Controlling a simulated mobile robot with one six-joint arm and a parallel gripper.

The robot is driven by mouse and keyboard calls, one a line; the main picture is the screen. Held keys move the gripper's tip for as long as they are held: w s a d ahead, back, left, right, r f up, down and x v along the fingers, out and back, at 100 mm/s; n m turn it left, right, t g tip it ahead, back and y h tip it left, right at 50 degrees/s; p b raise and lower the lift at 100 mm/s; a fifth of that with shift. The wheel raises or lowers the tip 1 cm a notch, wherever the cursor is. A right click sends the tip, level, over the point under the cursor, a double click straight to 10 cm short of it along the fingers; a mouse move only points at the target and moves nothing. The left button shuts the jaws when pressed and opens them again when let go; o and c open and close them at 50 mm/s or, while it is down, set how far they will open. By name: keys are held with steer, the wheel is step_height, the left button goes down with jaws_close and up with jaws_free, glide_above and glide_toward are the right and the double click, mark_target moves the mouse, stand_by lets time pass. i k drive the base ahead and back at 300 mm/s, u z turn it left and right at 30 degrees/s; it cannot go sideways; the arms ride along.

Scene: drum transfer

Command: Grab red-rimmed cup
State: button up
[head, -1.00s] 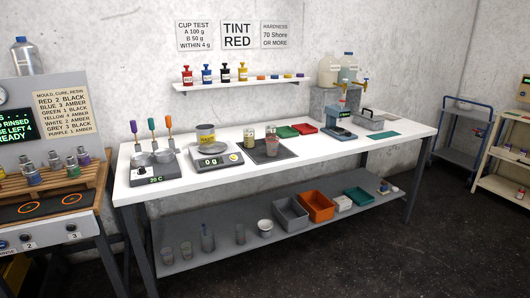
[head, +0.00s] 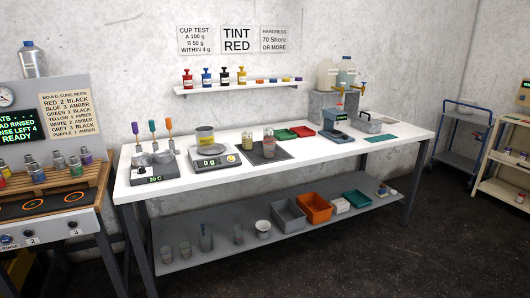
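Two small cups stand at the dark mat (head: 283,153) in the middle of the white bench. One cup (head: 268,147) has a pinkish body and stands on the mat. The other cup (head: 247,140) is pale yellowish and stands just behind and to the left. At this size I cannot tell for sure which cup has a red rim. A container with a yellow band (head: 205,136) sits on the scale (head: 213,161) reading 0. Several clear cups (head: 184,250) stand on the lower shelf, their rims too small to read. My gripper is not in view.
Grey and orange bins (head: 315,208) sit on the lower shelf. Dark floor in front is clear.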

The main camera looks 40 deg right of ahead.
mark_target(269, 145)
steer(key=z, duration=0.1)
steer(key=i, duration=0.9)
steer(key=u, duration=0.05)
